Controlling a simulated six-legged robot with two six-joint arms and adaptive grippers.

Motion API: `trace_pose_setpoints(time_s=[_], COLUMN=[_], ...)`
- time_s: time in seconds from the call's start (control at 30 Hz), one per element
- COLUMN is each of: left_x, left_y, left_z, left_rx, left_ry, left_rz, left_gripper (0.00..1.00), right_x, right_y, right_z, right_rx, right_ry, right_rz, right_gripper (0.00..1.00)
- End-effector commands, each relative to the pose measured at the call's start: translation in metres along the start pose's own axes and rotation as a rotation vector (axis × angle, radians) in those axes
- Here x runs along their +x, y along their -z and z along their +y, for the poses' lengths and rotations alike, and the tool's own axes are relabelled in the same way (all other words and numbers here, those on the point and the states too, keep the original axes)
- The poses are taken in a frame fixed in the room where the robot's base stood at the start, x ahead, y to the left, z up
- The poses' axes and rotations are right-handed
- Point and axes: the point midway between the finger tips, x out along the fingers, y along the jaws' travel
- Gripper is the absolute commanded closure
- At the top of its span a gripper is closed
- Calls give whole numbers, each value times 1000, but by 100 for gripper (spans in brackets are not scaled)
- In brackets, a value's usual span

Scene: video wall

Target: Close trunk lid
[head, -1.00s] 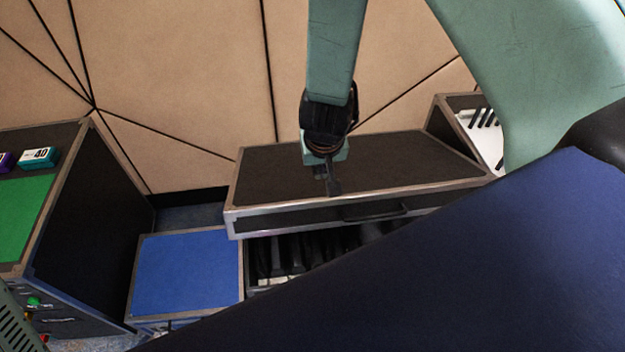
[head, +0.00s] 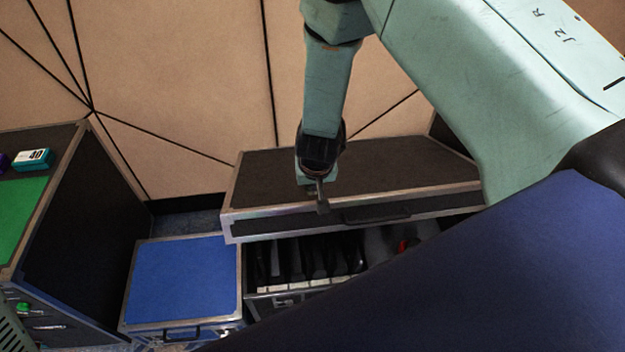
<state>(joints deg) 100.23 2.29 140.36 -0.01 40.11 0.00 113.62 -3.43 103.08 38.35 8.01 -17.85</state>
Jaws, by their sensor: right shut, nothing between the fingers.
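The trunk lid (head: 265,183) is a dark panel with a metal rim and a black handle on its front edge. It stands partly open over the trunk (head: 285,298), leaving a gap at the front. Black and white items inside the trunk show through the gap. My right gripper (head: 321,207) is shut and empty. It points down at the lid's front edge, left of the handle; I cannot tell whether it touches. My right arm hides the lid's right end. My left gripper is out of view.
A blue-topped case (head: 183,280) stands just left of the trunk. A taller dark case (head: 85,210) with a green top panel and a small teal box (head: 33,159) is at the far left. A tan panelled wall (head: 190,80) is behind. A dark blue surface covers the lower right.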

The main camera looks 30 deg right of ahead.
Motion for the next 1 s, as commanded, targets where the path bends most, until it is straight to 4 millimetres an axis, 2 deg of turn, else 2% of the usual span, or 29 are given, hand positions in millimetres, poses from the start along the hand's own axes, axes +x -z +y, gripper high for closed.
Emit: trace_pose_setpoints(time_s=[0.2,0.73,1.0], left_x=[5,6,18], left_y=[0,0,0], left_z=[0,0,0], left_rx=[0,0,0], left_ry=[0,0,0], left_rz=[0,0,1], left_gripper=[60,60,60], right_x=[10,12,22], right_y=[-11,-12,-14], right_z=[0,0,0], right_rx=[0,0,0], right_ry=[-1,0,0], right_rz=[-2,1,19], right_gripper=[100,100,100])
